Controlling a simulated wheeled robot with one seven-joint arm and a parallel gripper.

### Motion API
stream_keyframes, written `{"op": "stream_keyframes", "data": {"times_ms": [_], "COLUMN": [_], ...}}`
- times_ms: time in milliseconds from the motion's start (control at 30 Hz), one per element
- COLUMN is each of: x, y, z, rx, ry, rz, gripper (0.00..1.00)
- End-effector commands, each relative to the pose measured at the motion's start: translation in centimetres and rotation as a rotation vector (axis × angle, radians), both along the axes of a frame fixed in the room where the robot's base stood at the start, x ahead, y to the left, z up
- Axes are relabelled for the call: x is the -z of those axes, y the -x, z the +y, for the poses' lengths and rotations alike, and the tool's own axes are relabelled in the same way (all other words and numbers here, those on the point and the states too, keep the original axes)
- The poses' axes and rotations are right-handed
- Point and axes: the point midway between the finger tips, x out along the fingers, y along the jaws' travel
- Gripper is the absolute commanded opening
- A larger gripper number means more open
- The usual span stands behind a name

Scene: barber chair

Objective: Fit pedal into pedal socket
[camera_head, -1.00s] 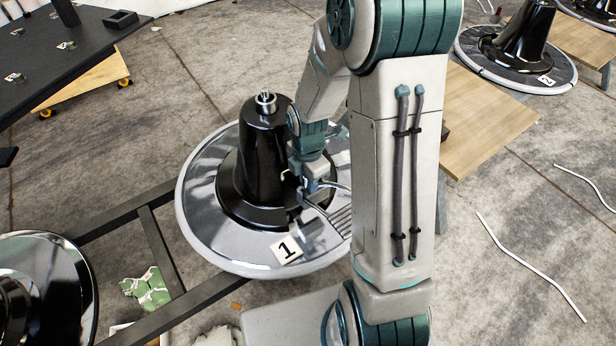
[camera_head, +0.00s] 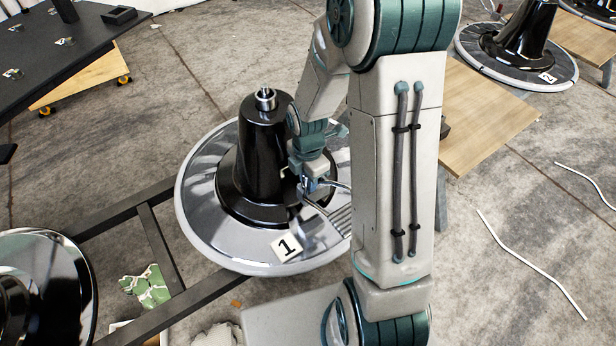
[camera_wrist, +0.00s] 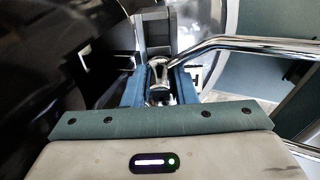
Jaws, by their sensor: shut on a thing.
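A black cone-shaped chair base (camera_head: 258,150) stands on a round chrome plate (camera_head: 200,215) tagged 1. My gripper (camera_head: 308,190) is low at the cone's right side. In the wrist view its blue jaws (camera_wrist: 158,84) are shut on the chrome end of the pedal (camera_wrist: 240,43). The pedal's bent bars run right from the jaws, and its ribbed tread (camera_head: 341,218) shows in the head view, partly behind my arm. A dark opening (camera_wrist: 103,56) in the black surface lies left of the jaws, possibly the socket. I cannot tell whether the pedal touches it.
Dark frame rails (camera_head: 150,235) run beneath the plate. Another chrome disc (camera_head: 75,270) is at lower left. A black table (camera_head: 95,45) stands at upper left. Another base tagged 2 (camera_head: 520,40) and a wooden board (camera_head: 485,115) are at the right. White strips lie on the floor.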

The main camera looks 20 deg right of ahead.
Motion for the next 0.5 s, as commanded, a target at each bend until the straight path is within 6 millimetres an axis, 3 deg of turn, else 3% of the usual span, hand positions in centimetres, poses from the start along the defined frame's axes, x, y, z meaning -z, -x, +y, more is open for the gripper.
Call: {"op": "stream_keyframes", "data": {"times_ms": [400,433,500], "x": [0.49,0.46,0.44], "y": [0.0,0.0,0.0], "z": [0.0,0.0,0.0], "rx": [0.0,0.0,0.0], "ry": [0.0,0.0,0.0], "rz": [0.0,0.0,0.0], "gripper": [0.0,0.3,0.5]}}
